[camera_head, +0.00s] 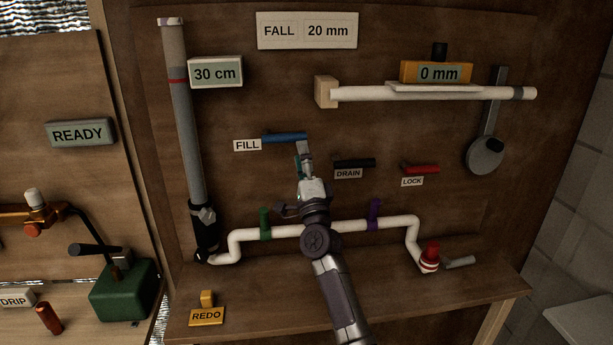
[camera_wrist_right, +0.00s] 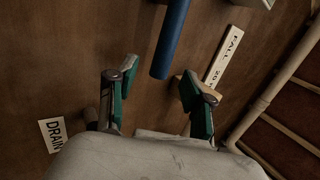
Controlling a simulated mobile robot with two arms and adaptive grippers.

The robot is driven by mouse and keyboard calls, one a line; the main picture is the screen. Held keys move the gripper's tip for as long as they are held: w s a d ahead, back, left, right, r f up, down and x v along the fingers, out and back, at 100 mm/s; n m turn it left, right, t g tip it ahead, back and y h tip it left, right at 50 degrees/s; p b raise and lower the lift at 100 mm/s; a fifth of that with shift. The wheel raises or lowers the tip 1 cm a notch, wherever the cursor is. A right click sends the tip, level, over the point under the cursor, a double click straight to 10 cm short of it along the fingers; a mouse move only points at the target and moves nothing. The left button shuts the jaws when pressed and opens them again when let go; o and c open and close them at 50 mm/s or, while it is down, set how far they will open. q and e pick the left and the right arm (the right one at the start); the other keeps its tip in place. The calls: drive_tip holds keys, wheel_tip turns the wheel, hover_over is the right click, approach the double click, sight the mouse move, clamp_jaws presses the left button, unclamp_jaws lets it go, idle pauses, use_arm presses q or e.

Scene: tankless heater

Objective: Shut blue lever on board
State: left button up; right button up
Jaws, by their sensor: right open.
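The blue lever (camera_head: 285,138) lies roughly level on the brown board, just right of the FILL label (camera_head: 247,145). My right gripper (camera_head: 304,152) is at the lever's right end, coming from below. In the right wrist view, the blue lever (camera_wrist_right: 171,38) reaches down so that its free end is at the gap between the fingertips of my open right gripper (camera_wrist_right: 160,80). No finger is seen closed on it, and I cannot tell whether one touches it. My left gripper is not in view.
The black DRAIN lever (camera_head: 355,163) and red LOCK lever (camera_head: 421,170) are to the right. A white pipe (camera_head: 400,222) with green and purple handles runs behind my right arm. A grey vertical tube (camera_head: 182,110) stands left.

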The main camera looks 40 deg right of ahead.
drive_tip(key=v, duration=0.6)
drive_tip(key=shift+s, duration=0.25)
drive_tip(key=shift+a+f, duration=0.1)
drive_tip(key=shift+f, duration=0.05)
